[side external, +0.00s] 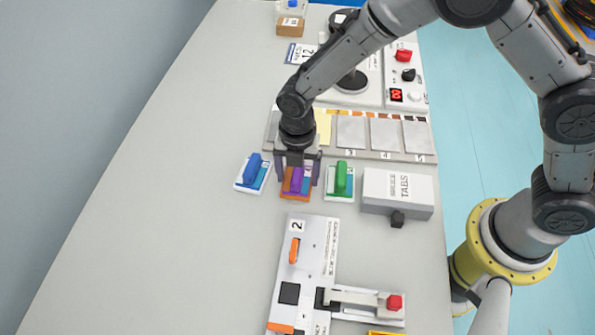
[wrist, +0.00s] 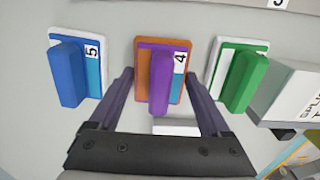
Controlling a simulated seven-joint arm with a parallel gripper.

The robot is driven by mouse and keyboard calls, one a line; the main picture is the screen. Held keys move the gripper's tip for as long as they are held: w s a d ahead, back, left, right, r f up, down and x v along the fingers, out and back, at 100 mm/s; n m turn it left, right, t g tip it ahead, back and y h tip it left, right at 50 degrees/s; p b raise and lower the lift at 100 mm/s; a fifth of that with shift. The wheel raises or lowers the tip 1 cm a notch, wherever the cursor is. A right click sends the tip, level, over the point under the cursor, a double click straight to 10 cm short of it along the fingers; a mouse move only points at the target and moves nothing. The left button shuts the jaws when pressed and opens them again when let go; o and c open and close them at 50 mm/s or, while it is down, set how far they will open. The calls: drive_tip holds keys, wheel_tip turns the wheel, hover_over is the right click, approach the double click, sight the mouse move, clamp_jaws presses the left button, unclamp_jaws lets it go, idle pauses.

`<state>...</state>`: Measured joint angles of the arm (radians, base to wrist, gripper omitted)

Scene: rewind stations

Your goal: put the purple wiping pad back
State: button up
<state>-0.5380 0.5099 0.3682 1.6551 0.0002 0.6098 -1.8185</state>
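The purple wiping pad (side external: 296,179) stands on an orange-bordered plate (side external: 287,196) numbered 4, between a blue pad and a green pad. In the wrist view, the purple pad's upright handle (wrist: 161,82) is in the middle, over the orange-bordered plate (wrist: 145,41). My gripper (side external: 297,172) is above this plate with one finger on each side of the purple pad. In the wrist view, my gripper (wrist: 158,80) is open, with a visible gap between each finger and the handle. Whether the fingertips reach down to the plate, I cannot tell.
The blue pad (side external: 253,168) is close on the left and the green pad (side external: 341,180) close on the right. A row of grey panels (side external: 351,132) lies behind. The left table area is clear.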

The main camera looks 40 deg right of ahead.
sight(298, 170)
drive_tip(key=shift+o, duration=1.1)
drive_tip(key=shift+r, duration=0.1)
wheel_tip(298, 170, up, 12)
drive_tip(key=shift+r, duration=0.15)
drive_tip(key=s+d+r+m+t, duration=0.1)
drive_tip(key=s+d+r+m, duration=0.2)
drive_tip(key=d+r+m, duration=0.45)
drive_tip(key=s+d+r+m+t, duration=0.2)
drive_tip(key=s+d+m, duration=0.5)
drive_tip(key=s+m, duration=0.2)
drive_tip(key=s+d+r+m+t, duration=0.2)
drive_tip(key=s+d+r+m, duration=0.1)
drive_tip(key=s+d+m, duration=0.5)
drive_tip(key=shift+s+r+m+t, duration=0.35)
drive_tip(key=shift+s+m, duration=0.35)
drive_tip(key=shift+m, duration=0.55)
